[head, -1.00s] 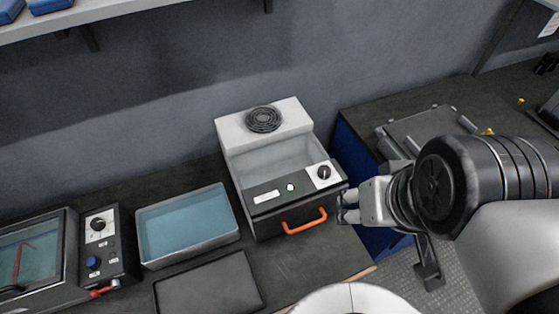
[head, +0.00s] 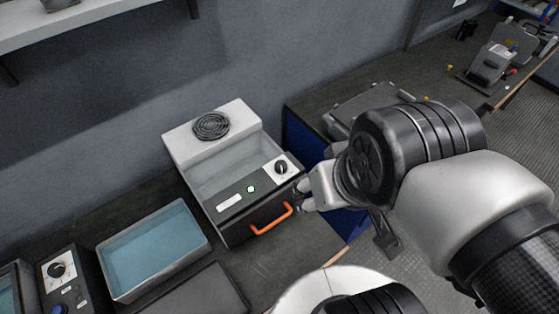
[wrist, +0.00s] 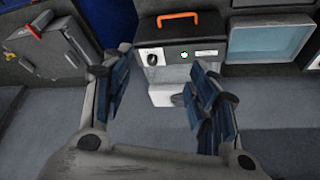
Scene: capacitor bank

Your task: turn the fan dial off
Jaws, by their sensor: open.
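The fan unit (head: 185,145) is a white and dark box with a round black grille (head: 211,126) on top. Its fan dial (head: 281,168) is a black knob on a white plate at the panel's right end. The dial also shows in the wrist view (wrist: 153,60), beyond and between my fingers. A small lit lamp (head: 250,189) sits beside it, green in the wrist view (wrist: 184,55). My gripper (head: 304,195) is just right of the unit's front corner, apart from the dial. In the wrist view my gripper (wrist: 163,72) is open with nothing between its fingers.
An orange handle (head: 272,219) sticks out from the unit's front. A tray of blue liquid (head: 155,248) and another dial panel (head: 57,270) stand to the left. A grey case (head: 365,105) lies on the right-hand bench. The wall rises close behind the unit.

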